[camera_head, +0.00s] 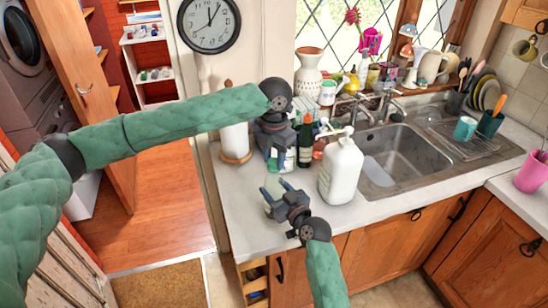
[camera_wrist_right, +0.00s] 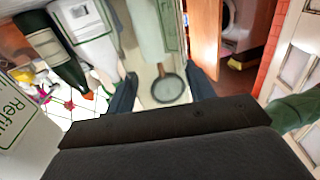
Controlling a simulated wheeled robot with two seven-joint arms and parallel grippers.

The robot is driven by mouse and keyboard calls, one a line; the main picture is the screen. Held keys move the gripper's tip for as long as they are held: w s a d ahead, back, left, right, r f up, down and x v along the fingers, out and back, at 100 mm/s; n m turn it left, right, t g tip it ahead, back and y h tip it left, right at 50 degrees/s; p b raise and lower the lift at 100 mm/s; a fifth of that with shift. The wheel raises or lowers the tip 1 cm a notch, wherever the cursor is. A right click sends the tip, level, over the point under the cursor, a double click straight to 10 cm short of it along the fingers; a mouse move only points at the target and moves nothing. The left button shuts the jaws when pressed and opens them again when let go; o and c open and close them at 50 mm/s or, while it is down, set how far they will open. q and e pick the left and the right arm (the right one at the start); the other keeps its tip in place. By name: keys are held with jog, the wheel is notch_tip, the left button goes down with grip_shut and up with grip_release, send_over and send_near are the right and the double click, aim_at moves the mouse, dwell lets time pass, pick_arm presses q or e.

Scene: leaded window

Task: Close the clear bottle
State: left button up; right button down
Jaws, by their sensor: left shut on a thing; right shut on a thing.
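My right gripper (camera_head: 277,190) is low over the front left of the counter, its fingers pointing up and left. In the right wrist view its fingers (camera_wrist_right: 163,90) stand apart around a see-through, pale thing, which seems to be the clear bottle (camera_wrist_right: 146,45); its outline is hard to make out. In the head view only a faint pale patch shows by these fingers. My left gripper (camera_head: 273,153) is higher and farther back, pointing down beside the dark bottle. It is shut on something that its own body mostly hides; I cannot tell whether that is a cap.
A white pump bottle (camera_head: 341,172) stands right of my right gripper. A dark bottle (camera_head: 306,145) and a white bottle with a green-edged label (camera_wrist_right: 95,38) stand behind. A paper roll (camera_head: 235,138) is at left, the sink (camera_head: 395,155) at right.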

pick_arm(q)
jog(key=m, duration=0.5)
jog(key=shift+w, duration=0.1)
jog(key=shift+a, duration=0.1)
jog(key=o, duration=0.9)
jog(key=shift+r, duration=2.25)
jog(key=shift+r, duration=0.1)
